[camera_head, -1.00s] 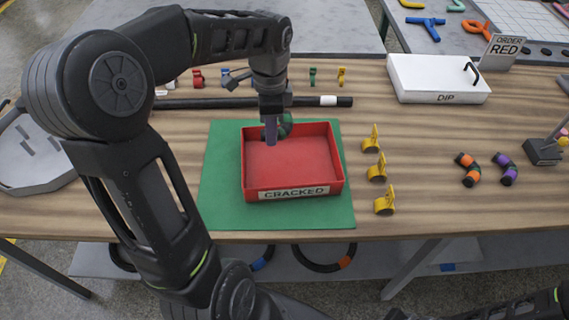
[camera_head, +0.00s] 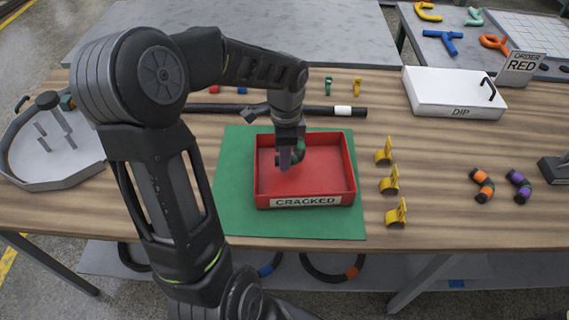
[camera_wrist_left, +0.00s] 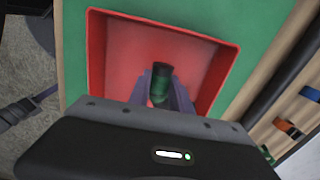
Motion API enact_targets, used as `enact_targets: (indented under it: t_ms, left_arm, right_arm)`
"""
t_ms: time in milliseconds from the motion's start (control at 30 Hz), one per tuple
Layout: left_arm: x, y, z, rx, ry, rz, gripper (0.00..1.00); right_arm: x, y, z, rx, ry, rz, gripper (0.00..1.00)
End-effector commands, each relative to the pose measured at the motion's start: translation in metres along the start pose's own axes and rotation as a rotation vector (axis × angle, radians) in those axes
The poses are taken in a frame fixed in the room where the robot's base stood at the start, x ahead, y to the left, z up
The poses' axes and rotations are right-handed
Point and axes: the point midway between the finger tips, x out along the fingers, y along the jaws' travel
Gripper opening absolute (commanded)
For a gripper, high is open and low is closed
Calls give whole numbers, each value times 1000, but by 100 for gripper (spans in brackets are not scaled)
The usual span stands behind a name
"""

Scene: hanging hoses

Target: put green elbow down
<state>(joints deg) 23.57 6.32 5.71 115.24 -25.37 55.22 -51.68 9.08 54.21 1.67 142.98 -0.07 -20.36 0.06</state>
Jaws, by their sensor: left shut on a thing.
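The green elbow (camera_head: 298,147) is a dark hose bend with a green band. It also shows between the fingers in the left wrist view (camera_wrist_left: 159,88). My left gripper (camera_head: 286,163) points down inside the red tray labelled CRACKED (camera_head: 345,180) and is shut on the elbow. The elbow is within the tray's walls, near its back left; whether it touches the floor I cannot tell. The gripper partly hides it in the head view. The tray sits on a green mat (camera_head: 235,205). My right gripper is not in view.
Yellow clips (camera_head: 389,181) stand right of the mat. Elbows with orange (camera_head: 482,185) and purple (camera_head: 519,186) bands lie farther right. A black hose (camera_head: 215,107) lies behind the tray.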

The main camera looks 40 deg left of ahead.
Motion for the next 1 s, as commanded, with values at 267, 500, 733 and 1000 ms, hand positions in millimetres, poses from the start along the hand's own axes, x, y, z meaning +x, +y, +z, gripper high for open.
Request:
enact_targets:
  t_ms: [267, 500, 733, 1000]
  left_arm:
    - [34, 1, -1, 1, 0, 3, 0]
    - [35, 0, -1, 0, 0, 1, 0]
    - [38, 1, -1, 0, 0, 1, 31]
    - [38, 1, -1, 0, 0, 1, 47]
  right_arm:
    - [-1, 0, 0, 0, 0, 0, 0]
    - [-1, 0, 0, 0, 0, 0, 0]
    - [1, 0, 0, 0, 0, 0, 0]
    - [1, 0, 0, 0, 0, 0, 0]
